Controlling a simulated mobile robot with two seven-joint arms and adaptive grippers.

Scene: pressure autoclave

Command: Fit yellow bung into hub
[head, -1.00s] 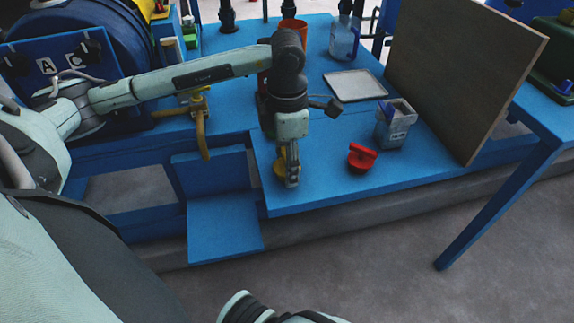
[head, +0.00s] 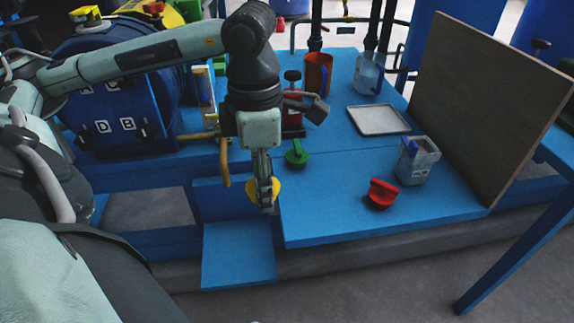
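The yellow bung (head: 252,188) is a round yellow piece gripped by my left gripper (head: 266,198). My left gripper points down, its fingers shut on the bung, near the front left edge of the blue bench top. The fingers hide part of the bung. I cannot tell the hub for certain. The blue drum of the autoclave (head: 118,92) at the left carries white plates marked with letters such as D and B, and my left arm covers part of it. My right gripper is not in view.
On the blue bench (head: 325,215) are a red bung (head: 381,194), a green bung (head: 297,155), a grey container (head: 417,163), a pale tray (head: 379,120), an orange cup (head: 318,72) and a clear jug (head: 369,75). A brown board (head: 485,110) stands at the right. A yellow tap-like fitting (head: 222,150) is left of my gripper.

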